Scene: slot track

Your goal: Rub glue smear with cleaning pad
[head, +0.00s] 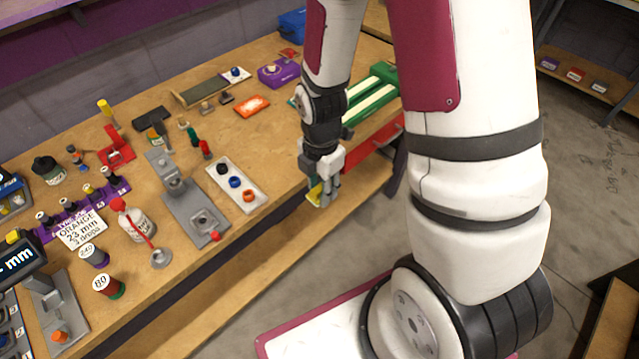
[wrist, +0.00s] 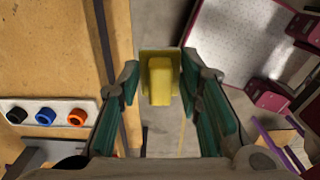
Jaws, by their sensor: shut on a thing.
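My gripper (head: 325,188) is at the front edge of the workbench, right of the white tray. It is shut on the yellow cleaning pad (head: 314,194). In the wrist view the pad (wrist: 160,80) sits between the two teal-lined fingers, a raised yellow block on a flat yellow plate. The pad is in the air, over the floor just outside the table edge in that view. I cannot pick out the glue smear in either view.
The wooden workbench (head: 270,140) carries a white tray (head: 237,183) with black, blue and orange rings, a grey fixture (head: 196,215), and an orange tile (head: 252,105). A green track piece (head: 366,97) lies beyond my gripper. Bare wood shows between the tray and the orange tile.

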